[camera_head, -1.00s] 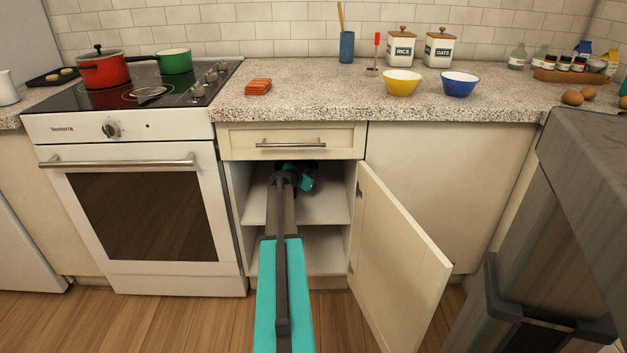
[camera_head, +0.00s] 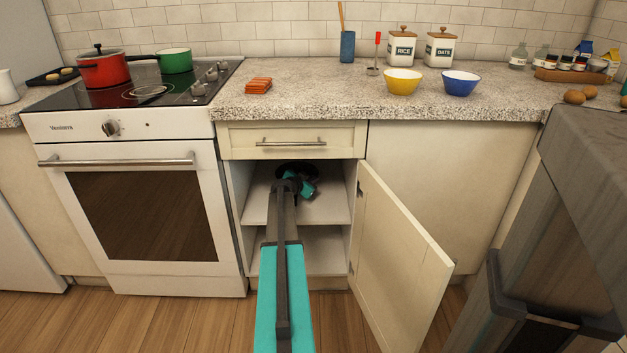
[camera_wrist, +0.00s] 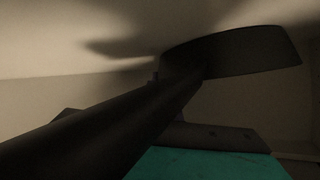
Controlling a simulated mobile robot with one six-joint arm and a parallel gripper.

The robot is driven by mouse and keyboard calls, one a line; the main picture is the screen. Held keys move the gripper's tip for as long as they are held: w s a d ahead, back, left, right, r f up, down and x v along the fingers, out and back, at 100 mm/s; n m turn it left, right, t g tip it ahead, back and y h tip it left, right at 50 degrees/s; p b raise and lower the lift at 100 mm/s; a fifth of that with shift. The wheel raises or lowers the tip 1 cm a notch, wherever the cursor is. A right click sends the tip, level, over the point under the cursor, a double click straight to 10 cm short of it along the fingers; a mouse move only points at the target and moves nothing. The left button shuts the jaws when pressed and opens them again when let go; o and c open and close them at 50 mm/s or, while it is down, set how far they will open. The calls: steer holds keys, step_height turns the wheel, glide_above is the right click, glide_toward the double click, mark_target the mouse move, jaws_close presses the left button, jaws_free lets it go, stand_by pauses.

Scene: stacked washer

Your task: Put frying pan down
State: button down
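The frying pan is dark. In the wrist view its round body (camera_wrist: 240,50) is at the upper right, and its long handle (camera_wrist: 95,135) runs to the lower left. In the head view a dark part of the pan (camera_head: 297,165) shows inside the open cabinet (camera_head: 258,205), just under the drawer. My gripper (camera_head: 303,188) is inside the cabinet above its middle shelf (camera_head: 318,212). In the wrist view the dark fingers (camera_wrist: 150,122) lie on either side of the handle, apparently shut on it. Whether the pan touches the shelf is unclear.
The cabinet door (camera_head: 395,262) stands open to the right. A closed drawer (camera_head: 291,142) is just above the opening. The oven (camera_head: 140,210) is at the left. A red pot (camera_head: 103,72) and green pot (camera_head: 175,61) stand on the cooktop. The visible shelf areas look clear.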

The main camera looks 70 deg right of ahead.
steer(key=c, duration=2)
jaws_free()
steer(key=shift+p+v, duration=0.65)
steer(key=shift+v, duration=5.4)
steer(key=shift+s, duration=0.1)
